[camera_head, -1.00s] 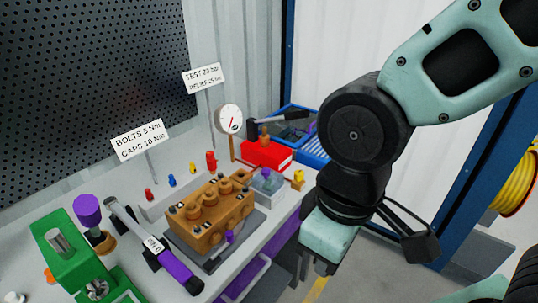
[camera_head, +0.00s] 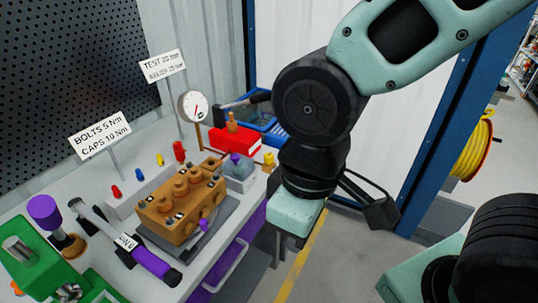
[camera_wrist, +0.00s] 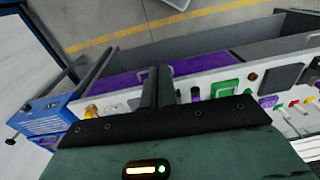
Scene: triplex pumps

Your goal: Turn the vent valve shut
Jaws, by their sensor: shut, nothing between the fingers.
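The brown pump block (camera_head: 182,205) sits on a dark plate on the bench in the head view. It has several round caps and a small purple part (camera_head: 204,224) low on its front side. A small yellow fitting (camera_head: 268,159) stands at the bench's right end, beside a clear box with a purple top (camera_head: 239,170). I cannot tell which of these is the vent valve. My gripper (camera_wrist: 158,78) is shut and empty, its two dark fingers together in the wrist view. In the head view it hangs right of the bench front, apart from the pump.
A pressure gauge (camera_head: 194,106), a red box (camera_head: 233,138) and a blue crate (camera_head: 262,122) stand at the back. A purple-handled torque wrench (camera_head: 130,245) and a green vise (camera_head: 35,265) are at left. Purple drawers (camera_head: 240,250) front the bench. Open floor lies to the right.

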